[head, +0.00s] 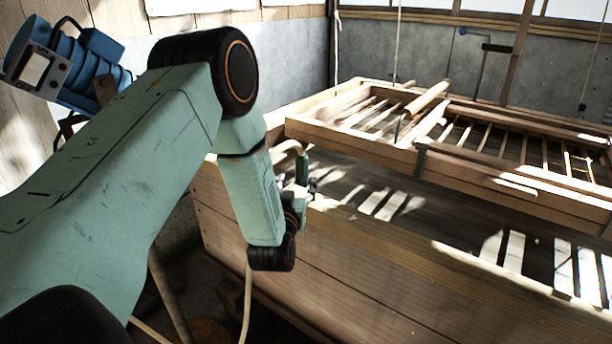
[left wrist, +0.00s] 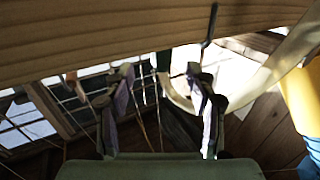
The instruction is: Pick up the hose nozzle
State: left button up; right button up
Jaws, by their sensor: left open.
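A green piece that looks like the hose nozzle (head: 302,168) stands at the near left corner of the wooden vat, below a bent tan hose end (head: 289,147). My left arm partly covers it. My left gripper (head: 307,190) is small and partly hidden behind its wrist, close to the nozzle. In the left wrist view, my left gripper (left wrist: 160,95) has its two fingers apart. The pale hose (left wrist: 262,78) curves behind the right finger, and a dark green bit, perhaps the nozzle, shows beyond the gap. I cannot tell whether either finger touches it. My right gripper is not in view.
The wooden vat (head: 330,265) fills the lower middle, with its rim close to my left gripper. A slatted wooden frame (head: 480,185) hangs over it on cords. A blue device (head: 70,65) is at the upper left. A yellow object (left wrist: 302,95) shows at the right in the wrist view.

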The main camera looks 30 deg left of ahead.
aim_at(301, 169)
pick_arm(q)
jog(key=shift+w+a, duration=0.1)
jog(key=shift+w, duration=0.2)
jog(key=shift+w+a+r, duration=0.2)
jog(key=shift+w+a, duration=0.25)
jog(key=x, duration=0.1)
jog(key=b+x, duration=0.1)
jog(key=x, duration=0.2)
jog(key=shift+w+f, duration=0.4)
jog(key=shift+w+a+r, duration=0.1)
jog(key=shift+w+a, duration=0.1)
jog(key=shift+w, duration=0.05)
jog(key=shift+r, duration=0.1)
jog(key=shift+w, duration=0.15)
jog(key=shift+c, duration=1)
jog(key=c, duration=0.6)
grip_shut()
